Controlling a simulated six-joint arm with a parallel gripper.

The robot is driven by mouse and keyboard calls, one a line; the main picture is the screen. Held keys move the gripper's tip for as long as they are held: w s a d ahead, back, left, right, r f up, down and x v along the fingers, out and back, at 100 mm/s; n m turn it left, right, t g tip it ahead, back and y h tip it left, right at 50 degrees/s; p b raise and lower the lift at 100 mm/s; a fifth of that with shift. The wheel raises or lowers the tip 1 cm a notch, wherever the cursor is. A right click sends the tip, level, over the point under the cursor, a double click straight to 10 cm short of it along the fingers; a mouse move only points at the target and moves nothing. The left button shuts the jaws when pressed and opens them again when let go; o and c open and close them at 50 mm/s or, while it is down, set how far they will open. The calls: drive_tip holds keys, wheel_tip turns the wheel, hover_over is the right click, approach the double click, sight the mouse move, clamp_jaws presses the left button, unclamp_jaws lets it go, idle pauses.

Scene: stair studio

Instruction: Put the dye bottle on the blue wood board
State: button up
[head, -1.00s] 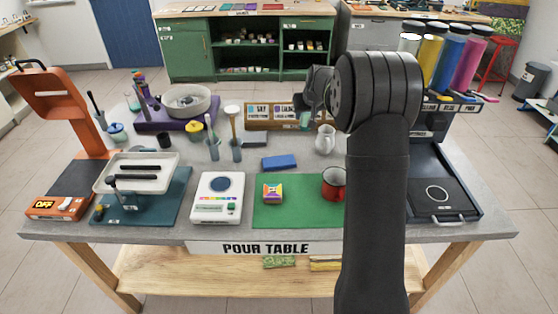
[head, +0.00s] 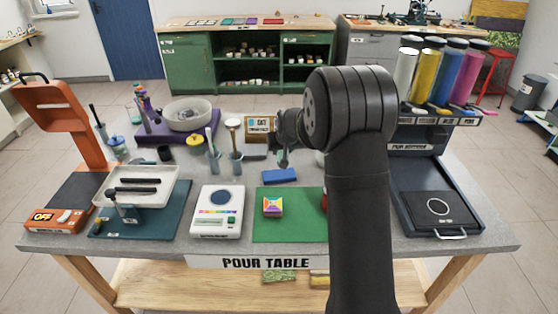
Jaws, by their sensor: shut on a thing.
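The blue wood board (head: 280,176) lies flat on the grey table, just behind the green mat. My gripper (head: 284,151) is above and just behind the board in the picture, pointing down. It is shut on the dye bottle (head: 283,161), a small, dark teal shape that shows just under the fingers. The bottle looks upright and appears off the board, though its exact height is hard to tell. My arm hides much of the area to the right.
A wooden rack (head: 259,128) stands behind my gripper. A white scale (head: 218,211) and a green mat (head: 290,230) with a colourful block (head: 272,205) are in front. A white jug (head: 319,158) is mostly hidden by my arm.

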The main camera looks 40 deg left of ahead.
sight(279, 160)
drive_tip(key=shift+s+a+f, duration=0.25)
drive_tip(key=shift+a+f, duration=0.15)
drive_tip(key=shift+a, duration=0.25)
drive_tip(key=shift+f, duration=1.95)
drive_tip(key=shift+f, duration=0.15)
drive_tip(key=o, duration=1.1)
drive_tip(key=v, duration=1.2)
